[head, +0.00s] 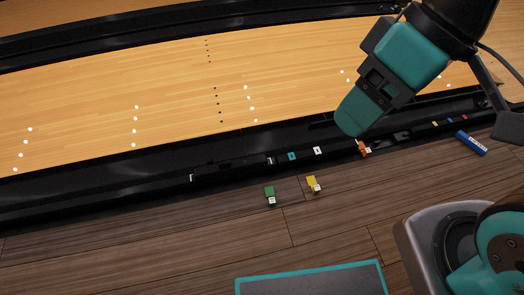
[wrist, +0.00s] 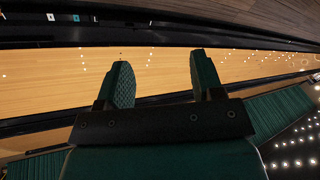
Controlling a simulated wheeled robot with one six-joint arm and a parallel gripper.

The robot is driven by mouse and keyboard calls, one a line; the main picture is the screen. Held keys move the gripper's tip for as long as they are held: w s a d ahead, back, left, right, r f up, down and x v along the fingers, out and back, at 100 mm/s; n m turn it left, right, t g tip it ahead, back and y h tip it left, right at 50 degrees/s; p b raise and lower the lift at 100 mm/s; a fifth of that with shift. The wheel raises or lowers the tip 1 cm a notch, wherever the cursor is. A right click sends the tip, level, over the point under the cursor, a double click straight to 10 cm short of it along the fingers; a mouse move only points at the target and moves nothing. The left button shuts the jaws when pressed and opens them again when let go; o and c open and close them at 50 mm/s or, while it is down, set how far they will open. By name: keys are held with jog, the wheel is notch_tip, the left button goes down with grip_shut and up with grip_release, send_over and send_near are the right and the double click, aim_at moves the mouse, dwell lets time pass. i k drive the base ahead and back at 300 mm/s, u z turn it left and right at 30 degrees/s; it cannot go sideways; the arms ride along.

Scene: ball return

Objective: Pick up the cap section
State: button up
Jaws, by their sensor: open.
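My gripper (head: 352,122) hangs over the black lane edge in the head view. In the wrist view its two green fingers stand apart with nothing between them (wrist: 160,66). I cannot tell for certain which piece is the cap section. A blue cylinder with a white label (head: 471,143) lies on the wood floor at the right. An orange piece with a white tag (head: 363,149) is at the black edge just below my gripper. A green piece (head: 270,194) and a yellow piece (head: 313,184) lie on the floor near the middle. My gripper touches none of these visibly.
A black gutter channel (head: 100,187) runs beside the light wooden lane (head: 180,95). Small teal (head: 292,156) and white (head: 318,150) tags sit along it. A teal-edged grey panel (head: 310,282) is at the bottom. The floor at left is clear.

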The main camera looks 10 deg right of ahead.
aim_at(225, 168)
jog(key=k, duration=0.5)
jog(key=u, duration=1.1)
jog(key=i, duration=1.05)
jog(key=z, duration=0.3)
